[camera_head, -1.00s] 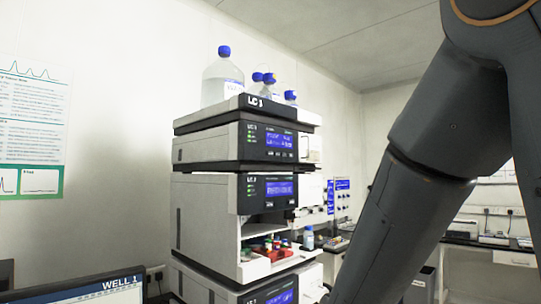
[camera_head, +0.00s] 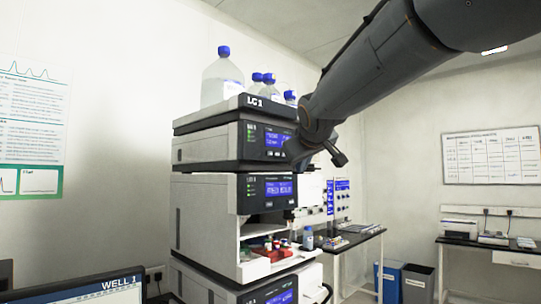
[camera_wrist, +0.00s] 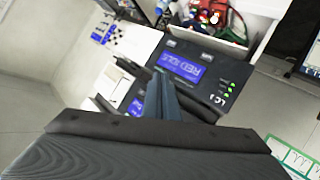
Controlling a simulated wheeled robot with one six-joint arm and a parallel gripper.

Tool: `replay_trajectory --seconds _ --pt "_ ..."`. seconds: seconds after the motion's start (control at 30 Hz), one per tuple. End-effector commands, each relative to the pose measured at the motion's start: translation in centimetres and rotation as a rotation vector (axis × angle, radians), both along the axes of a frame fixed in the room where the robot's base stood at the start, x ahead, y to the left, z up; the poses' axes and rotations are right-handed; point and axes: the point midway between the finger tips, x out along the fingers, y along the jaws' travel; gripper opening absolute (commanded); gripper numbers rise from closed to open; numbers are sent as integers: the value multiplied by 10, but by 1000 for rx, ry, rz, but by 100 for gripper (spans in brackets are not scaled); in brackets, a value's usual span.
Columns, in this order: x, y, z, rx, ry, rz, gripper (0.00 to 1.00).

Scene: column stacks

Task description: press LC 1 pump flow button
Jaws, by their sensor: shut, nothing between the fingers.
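The instrument stack labelled LC 1 (camera_head: 262,101) stands left of centre in the head view. Its upper module has a dark front panel with a blue screen (camera_head: 275,139) and small green lights. My gripper (camera_head: 299,164) is at the right edge of this panel, mostly hidden behind my wrist. In the wrist view my gripper (camera_wrist: 160,92) is shut and empty, its fingers in front of the panels. A lit blue screen (camera_wrist: 183,68) shows upside down beside them. I cannot tell whether the fingertips touch anything.
Bottles with blue caps (camera_head: 222,78) stand on top of the stack. A second module screen (camera_head: 279,188) and an open bay with a red tray (camera_head: 271,252) lie below. A monitor (camera_head: 85,291) is at lower left.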

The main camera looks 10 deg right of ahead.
Motion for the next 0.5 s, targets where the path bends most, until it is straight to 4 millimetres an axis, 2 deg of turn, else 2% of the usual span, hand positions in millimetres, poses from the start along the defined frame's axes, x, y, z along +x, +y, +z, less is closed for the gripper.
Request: replay_trajectory --seconds 0.03,0.1,0.2,0.5 --pt "0 0 17 -9 -26 2 0" --pt "0 -1 32 -19 -51 3 0" --pt "0 -1 44 -29 -70 5 0" --pt "-1 -1 46 -30 -73 4 0"
